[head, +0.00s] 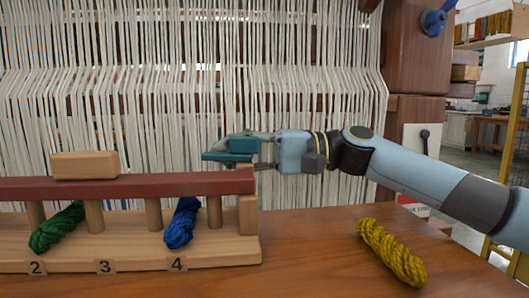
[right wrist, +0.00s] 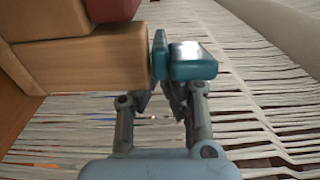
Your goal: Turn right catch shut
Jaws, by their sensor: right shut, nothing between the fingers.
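My right gripper (head: 228,152) is shut and empty, its teal fingertips just above the right end of the dark red bar (head: 130,184). In the right wrist view its fingertips (right wrist: 170,58) are together, beside the end of a pale wooden piece (right wrist: 85,60). They look very near or touching it; I cannot tell which. I cannot tell whether that piece is the right catch or the end post (head: 248,214). A wooden block (head: 85,165) lies along the bar's top towards the left. My left gripper is not in view.
The rack's wooden base (head: 215,251) carries pegs, a green skein (head: 57,228) and a blue skein (head: 182,224). A yellow skein (head: 391,252) lies on the table (head: 320,260). Hanging loom threads (head: 190,90) stand close behind my gripper.

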